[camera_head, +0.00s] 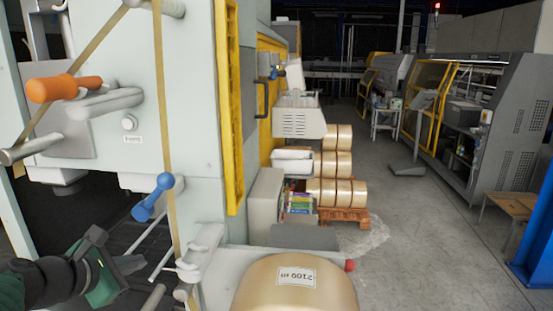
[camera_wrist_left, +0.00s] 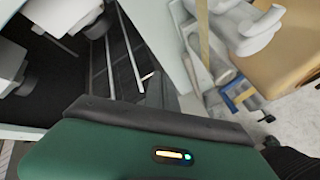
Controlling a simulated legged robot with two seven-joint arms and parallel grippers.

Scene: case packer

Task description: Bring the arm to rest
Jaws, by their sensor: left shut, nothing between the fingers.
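My left gripper (camera_head: 130,264) comes in at the lower left of the head view, dark arm with a green body. Its fingers are shut and empty, in front of the dark opening low in the case packer (camera_head: 190,120). In the left wrist view the green gripper body (camera_wrist_left: 150,150) fills the bottom, and its fingertips are not clear. My right arm does not show.
An orange handle (camera_head: 65,88) and a blue knob (camera_head: 152,197) stick out of the machine above my gripper. A tape strip runs down past them. A large tape roll (camera_head: 295,285) sits at front centre. Stacked rolls (camera_head: 335,193) stand on a pallet. Floor at right is open.

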